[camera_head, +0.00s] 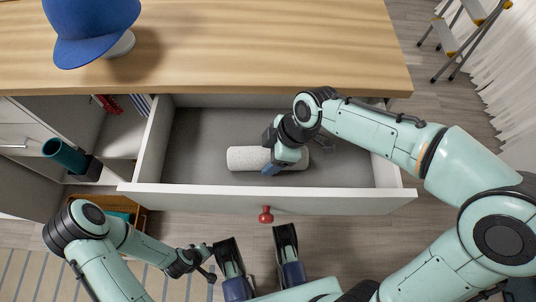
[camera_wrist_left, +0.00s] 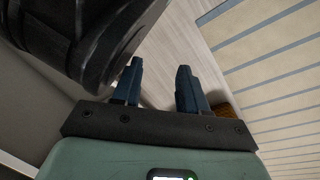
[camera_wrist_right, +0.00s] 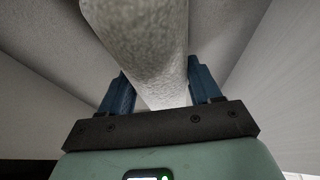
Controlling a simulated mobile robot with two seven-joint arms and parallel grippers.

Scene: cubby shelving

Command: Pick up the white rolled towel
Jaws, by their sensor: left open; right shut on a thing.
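The white rolled towel (camera_head: 246,159) lies lengthwise, left to right, in the open drawer (camera_head: 270,198). My right gripper (camera_head: 271,153) reaches in from the right and is shut around the towel right of its visible left end. The gripper hides part of the towel. In the right wrist view the towel (camera_wrist_right: 148,45) passes between the two blue fingers (camera_wrist_right: 160,92). I cannot tell whether it touches the drawer floor. My left gripper (camera_head: 258,250) is open and empty in front of the drawer; its spread fingers also show in the left wrist view (camera_wrist_left: 158,85).
The drawer front has a red knob (camera_head: 265,215). A wooden counter (camera_head: 250,50) is above, with a blue cap (camera_head: 92,28) on it. A teal cup (camera_head: 63,155) is in the left cubbies. A step ladder (camera_head: 462,40) stands at upper right. The drawer's left part is clear.

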